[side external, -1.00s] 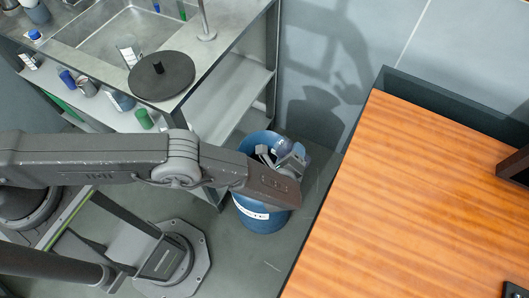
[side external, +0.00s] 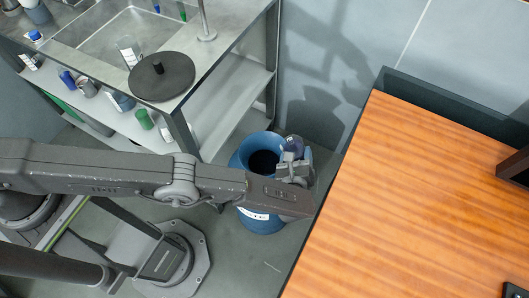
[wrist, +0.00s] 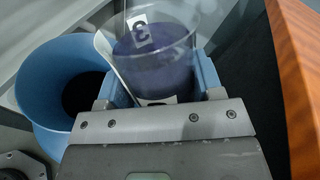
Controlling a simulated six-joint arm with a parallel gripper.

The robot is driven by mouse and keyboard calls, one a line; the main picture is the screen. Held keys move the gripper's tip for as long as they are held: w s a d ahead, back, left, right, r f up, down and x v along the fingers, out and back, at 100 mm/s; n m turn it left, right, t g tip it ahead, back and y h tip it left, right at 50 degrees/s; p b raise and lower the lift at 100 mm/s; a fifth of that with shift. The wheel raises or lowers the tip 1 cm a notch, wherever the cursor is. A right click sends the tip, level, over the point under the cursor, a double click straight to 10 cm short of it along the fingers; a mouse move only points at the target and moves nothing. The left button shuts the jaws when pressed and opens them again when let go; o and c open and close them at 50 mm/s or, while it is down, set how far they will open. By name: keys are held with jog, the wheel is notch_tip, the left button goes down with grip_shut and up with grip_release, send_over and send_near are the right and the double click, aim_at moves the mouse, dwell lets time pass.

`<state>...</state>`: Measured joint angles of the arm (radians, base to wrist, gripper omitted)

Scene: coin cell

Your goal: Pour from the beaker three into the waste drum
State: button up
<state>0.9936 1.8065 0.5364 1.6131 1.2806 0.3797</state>
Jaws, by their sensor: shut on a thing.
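My gripper (wrist: 160,88) is shut on beaker three (wrist: 175,35), a clear glass beaker with a white label marked 3. Dark purple-blue content shows inside it. The blue waste drum (wrist: 35,85) is left of the beaker in the wrist view, with its dark mouth open. In the side view the drum (side external: 262,219) stands on the floor, and my gripper (side external: 295,170) holds the beaker (side external: 293,144) by the right part of its rim. My arm hides part of the drum. I cannot tell the beaker's exact tilt.
A wooden table (side external: 430,190) stands close on the right. A metal sink counter (side external: 95,40) with a shelf is at the upper left. A round black lid (side external: 161,78) lies on the counter, and several bottles (side external: 145,119) stand on the shelf.

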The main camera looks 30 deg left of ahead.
jog(key=r+m, duration=0.1)
jog(key=r, duration=0.1)
jog(key=d+r+m, duration=0.1)
jog(key=r, duration=0.2)
jog(key=d+r+m+t+y, duration=0.1)
jog(key=r, duration=0.2)
jog(key=shift+d+r+m+y, duration=0.15)
jog(key=shift+d+r+m, duration=0.05)
jog(key=shift+r+m, duration=0.2)
jog(key=shift+d+r+m+y, duration=0.15)
jog(key=shift+r+m, duration=0.15)
jog(key=shift+r, duration=0.2)
notch_tip(320, 180, up, 6)
jog(key=shift+f, duration=0.1)
jog(key=shift+t, duration=0.3)
